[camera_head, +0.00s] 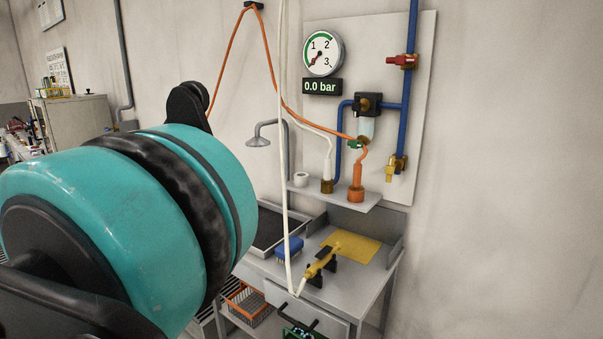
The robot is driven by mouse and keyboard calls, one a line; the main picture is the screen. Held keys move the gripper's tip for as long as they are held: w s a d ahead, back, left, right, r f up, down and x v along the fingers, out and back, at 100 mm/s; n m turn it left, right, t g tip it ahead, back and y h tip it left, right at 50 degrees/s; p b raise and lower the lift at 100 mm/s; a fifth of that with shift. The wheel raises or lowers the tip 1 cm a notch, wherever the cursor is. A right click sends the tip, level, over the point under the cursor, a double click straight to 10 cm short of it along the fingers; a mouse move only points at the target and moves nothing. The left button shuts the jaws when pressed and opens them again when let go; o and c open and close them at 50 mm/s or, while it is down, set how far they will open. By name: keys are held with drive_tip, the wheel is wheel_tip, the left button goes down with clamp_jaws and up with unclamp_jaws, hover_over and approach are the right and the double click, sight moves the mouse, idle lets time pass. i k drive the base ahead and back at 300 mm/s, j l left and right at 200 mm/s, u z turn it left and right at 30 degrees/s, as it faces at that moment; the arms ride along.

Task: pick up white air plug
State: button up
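My teal and black arm fills the left of the view, apart from the shelf. My gripper cannot be made out in this view.
A gauge (323,54) and a "0.0 bar" display hang above. Blue pipes with a red valve (402,61) run at right. A white hose hangs in front of the bench (352,282), which holds a yellow tool (322,262), blue brush (289,248) and yellow cloth (350,246).

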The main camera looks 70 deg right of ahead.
sight(327, 179)
drive_tip(key=i+z, duration=0.3)
drive_tip(key=i+j+z, duration=0.25)
drive_tip(key=i+z, duration=0.2)
drive_tip(key=z, duration=0.25)
drive_tip(key=i+j+z, duration=0.15)
drive_tip(key=z, duration=0.3)
drive_tip(key=i+j+z, duration=0.15)
drive_tip(key=z, duration=0.35)
drive_tip(key=i+j+z, duration=0.15)
drive_tip(key=z, duration=0.3)
